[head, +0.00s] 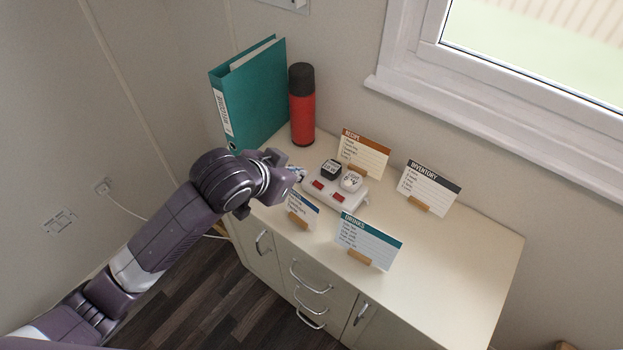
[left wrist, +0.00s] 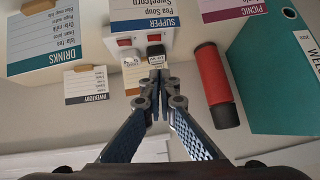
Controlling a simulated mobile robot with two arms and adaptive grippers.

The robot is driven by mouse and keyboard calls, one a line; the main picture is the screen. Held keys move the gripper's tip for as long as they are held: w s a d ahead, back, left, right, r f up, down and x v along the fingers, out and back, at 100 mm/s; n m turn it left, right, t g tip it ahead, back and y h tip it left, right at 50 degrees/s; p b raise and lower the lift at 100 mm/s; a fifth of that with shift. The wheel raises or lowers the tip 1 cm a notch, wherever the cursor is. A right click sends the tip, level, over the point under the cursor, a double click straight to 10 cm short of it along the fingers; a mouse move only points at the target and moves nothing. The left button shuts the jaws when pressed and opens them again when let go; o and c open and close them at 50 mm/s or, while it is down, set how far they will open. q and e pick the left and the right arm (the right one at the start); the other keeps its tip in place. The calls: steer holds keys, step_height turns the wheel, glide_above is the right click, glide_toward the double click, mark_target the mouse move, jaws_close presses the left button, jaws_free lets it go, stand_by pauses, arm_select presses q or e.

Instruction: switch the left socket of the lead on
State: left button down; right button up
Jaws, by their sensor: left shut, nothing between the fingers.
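The white extension lead (head: 330,195) lies on the cabinet top with two red switches. The left switch (head: 318,184) sits in front of a black plug (head: 331,168), the right switch (head: 339,197) in front of a white plug (head: 351,180). My left gripper (head: 300,174) is shut and empty, close to the lead's left end. In the left wrist view, which is upside down, the fingertips (left wrist: 158,76) show close to the black plug (left wrist: 156,52); the left switch (left wrist: 153,38) is above it, clear of the fingers. I cannot tell how either switch is set or whether the fingers touch anything.
A red flask (head: 302,110) and a teal binder (head: 255,95) stand behind my gripper. Cards stand around the lead: orange-topped (head: 363,155), inventory (head: 428,188), drinks (head: 368,242) and supper (head: 302,212). A picnic card (left wrist: 230,8) shows in the wrist view. The cabinet's right side (head: 460,265) is clear.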

arm_select(q)
steer(key=shift+r, duration=0.15)
steer(key=shift+w, duration=0.1)
steer(key=p, duration=0.1)
glide_above(318, 185)
steer(key=s+a, duration=0.1)
step_height(318, 185, down, 7)
steer(key=f, duration=0.2)
steer(key=p, duration=0.1)
steer(key=shift+a+f, duration=0.25)
steer(key=shift+f, duration=0.8)
steer(key=shift+a, duration=0.1)
